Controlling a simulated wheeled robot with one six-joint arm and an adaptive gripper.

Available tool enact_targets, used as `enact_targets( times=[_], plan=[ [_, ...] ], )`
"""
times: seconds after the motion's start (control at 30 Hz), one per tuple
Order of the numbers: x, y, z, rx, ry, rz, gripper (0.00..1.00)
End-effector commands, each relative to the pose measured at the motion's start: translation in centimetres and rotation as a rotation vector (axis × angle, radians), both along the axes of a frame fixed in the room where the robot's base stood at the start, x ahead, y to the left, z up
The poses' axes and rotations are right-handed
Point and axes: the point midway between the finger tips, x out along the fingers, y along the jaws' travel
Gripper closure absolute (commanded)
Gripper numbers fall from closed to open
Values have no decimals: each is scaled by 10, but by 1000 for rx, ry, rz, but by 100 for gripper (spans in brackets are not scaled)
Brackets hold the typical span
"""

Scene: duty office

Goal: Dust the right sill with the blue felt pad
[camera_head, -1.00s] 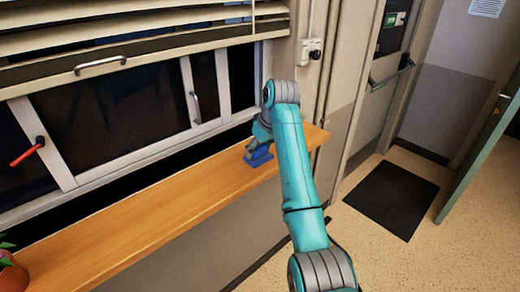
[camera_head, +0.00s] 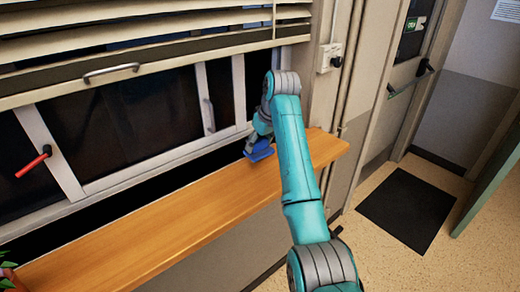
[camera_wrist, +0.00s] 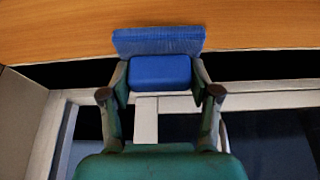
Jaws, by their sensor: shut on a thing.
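The blue felt pad (camera_head: 260,152) is at the right part of the wooden sill (camera_head: 170,222), close to the window side. In the wrist view the pad (camera_wrist: 158,42) shows a wide ribbed blue part against the wood and a smooth blue block below it. My gripper (camera_wrist: 160,78) is shut on the smooth block, one finger on each side. In the head view my gripper (camera_head: 257,140) is small and partly hidden by my arm. The pad seems to be on or just over the sill; its underside is hidden.
A window with a red handle (camera_head: 33,162) and a half-raised blind (camera_head: 140,50) stand behind the sill. A potted plant (camera_head: 8,275) is at the sill's left end. The wood between plant and pad is clear. A dark mat (camera_head: 405,210) lies on the floor at right.

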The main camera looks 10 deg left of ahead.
Motion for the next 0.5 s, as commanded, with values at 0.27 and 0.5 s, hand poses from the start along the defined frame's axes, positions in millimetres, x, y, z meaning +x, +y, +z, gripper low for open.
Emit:
enact_targets(
  times=[0.27, 0.5],
  plan=[
    [0, 2, 23, -1, 2, -3, 71],
    [0, 2, 45, -1, 2, -6, 71]
  ],
)
